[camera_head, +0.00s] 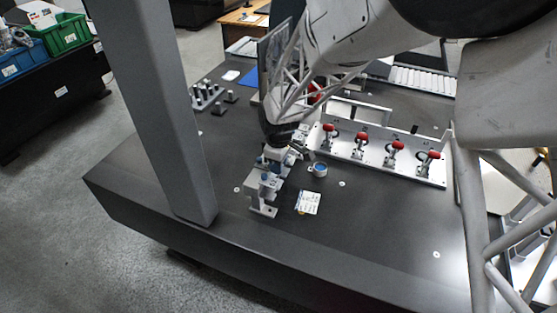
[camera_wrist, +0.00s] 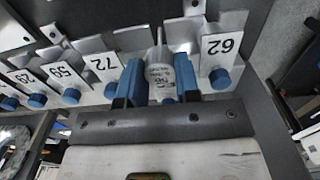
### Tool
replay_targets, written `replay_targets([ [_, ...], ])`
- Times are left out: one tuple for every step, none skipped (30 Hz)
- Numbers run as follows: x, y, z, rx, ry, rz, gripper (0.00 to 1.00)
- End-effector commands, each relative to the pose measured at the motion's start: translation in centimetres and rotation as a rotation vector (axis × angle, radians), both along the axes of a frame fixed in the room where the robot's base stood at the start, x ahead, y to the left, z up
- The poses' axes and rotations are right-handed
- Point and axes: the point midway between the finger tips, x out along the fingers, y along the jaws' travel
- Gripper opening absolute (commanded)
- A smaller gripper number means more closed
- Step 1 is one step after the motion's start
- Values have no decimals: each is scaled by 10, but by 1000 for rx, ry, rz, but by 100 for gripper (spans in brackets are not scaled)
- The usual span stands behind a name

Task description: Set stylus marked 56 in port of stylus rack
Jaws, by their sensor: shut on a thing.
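The stylus rack (camera_wrist: 127,40) is a row of pale metal ports with numbered white plates and blue knobs, across the top of the wrist view. In the head view it (camera_head: 262,209) stands near the table's front edge. My gripper (camera_wrist: 159,78) has its two blue fingers shut on a light grey cylindrical stylus (camera_wrist: 159,74) with a thin stem. Its label is small and hard to read. The stylus lies in line with the gap between the plates reading 72 (camera_wrist: 104,67) and 62 (camera_wrist: 222,47). I cannot tell whether it is seated. My arm partly hides the rack in the head view.
A light panel with red-handled clamps (camera_head: 392,154) stands right of the rack. A small blue-topped round item (camera_head: 320,169) and a printed card (camera_head: 309,202) lie nearby. A grey column (camera_head: 160,110) rises at left. The front right of the table is clear.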

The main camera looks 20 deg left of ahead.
Motion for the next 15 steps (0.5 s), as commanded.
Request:
replay_targets([
  [0, 0, -3, 0, 0, 0, 8],
  [0, 0, -4, 0, 0, 0, 8],
  [0, 0, -6, 0, 1, 0, 8],
  [0, 0, -8, -1, 1, 0, 8],
  [0, 0, -9, -1, 1, 0, 8],
  [0, 0, -11, -1, 1, 0, 8],
  [0, 0, -12, -1, 1, 0, 8],
  [0, 0, -13, -1, 1, 0, 8],
  [0, 0, -15, -1, 1, 0, 8],
  [0, 0, -16, -1, 1, 0, 8],
  [0, 0, -17, -1, 1, 0, 8],
  [0, 0, -18, 0, 0, 0, 8],
  [0, 0, -19, 0, 0, 0, 8],
  [0, 0, -20, 0, 0, 0, 8],
  [0, 0, -21, 0, 0, 0, 8],
])
